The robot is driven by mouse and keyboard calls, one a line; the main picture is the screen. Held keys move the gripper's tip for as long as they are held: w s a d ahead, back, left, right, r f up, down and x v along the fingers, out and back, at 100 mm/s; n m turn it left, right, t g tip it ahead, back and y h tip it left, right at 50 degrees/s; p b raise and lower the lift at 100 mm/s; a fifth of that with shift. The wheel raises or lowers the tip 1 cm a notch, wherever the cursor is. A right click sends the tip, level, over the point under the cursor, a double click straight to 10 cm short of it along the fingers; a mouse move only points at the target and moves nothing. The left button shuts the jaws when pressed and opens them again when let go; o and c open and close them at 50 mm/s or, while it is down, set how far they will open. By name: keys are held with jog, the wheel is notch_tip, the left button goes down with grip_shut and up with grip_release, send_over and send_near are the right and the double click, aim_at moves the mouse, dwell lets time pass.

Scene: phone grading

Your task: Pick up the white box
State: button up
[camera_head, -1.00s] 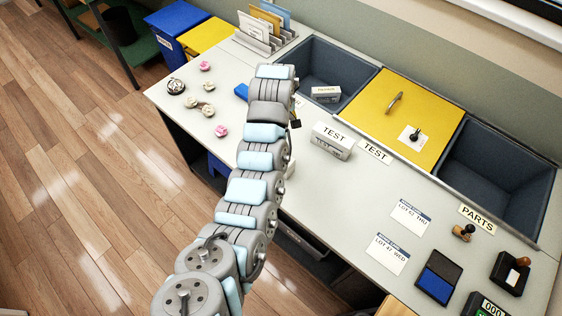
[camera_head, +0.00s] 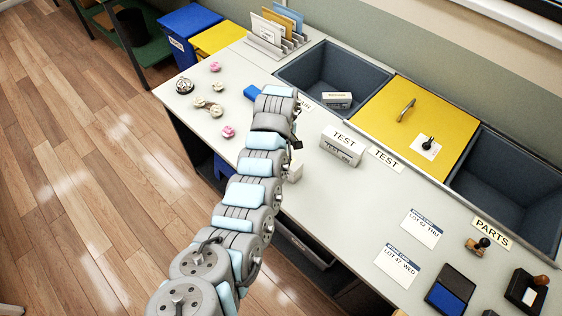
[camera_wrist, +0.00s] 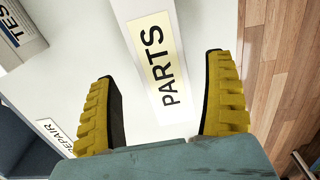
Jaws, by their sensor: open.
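A white box with a yellow PARTS label (camera_wrist: 151,50) lies on the pale table top in the wrist view, its end reaching between my fingers. My gripper (camera_wrist: 162,72) is open, with one yellow ribbed finger on each side of the box. I cannot tell whether either finger touches it. In the head view my arm hides my gripper and most of what is under it; a small white block, perhaps this box (camera_head: 294,171), shows beside the arm. Another white box marked TEST (camera_head: 341,147) stands to the right, and a third white box (camera_head: 337,100) is in the left grey bin.
The bin (camera_head: 300,72) and a yellow lid (camera_head: 425,110) line the table's back. A REPAIR label (camera_wrist: 57,137) and the TEST box's corner (camera_wrist: 14,35) show in the wrist view. Small round items (camera_head: 215,66) lie left.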

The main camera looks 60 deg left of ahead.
jog(key=shift+f, duration=0.95)
jog(key=shift+f, duration=0.2)
jog(key=shift+s+f, duration=0.15)
jog(key=shift+f, duration=0.65)
jog(key=shift+f+b, duration=0.6)
jog(key=shift+f, duration=1)
jog(key=c, duration=1.4)
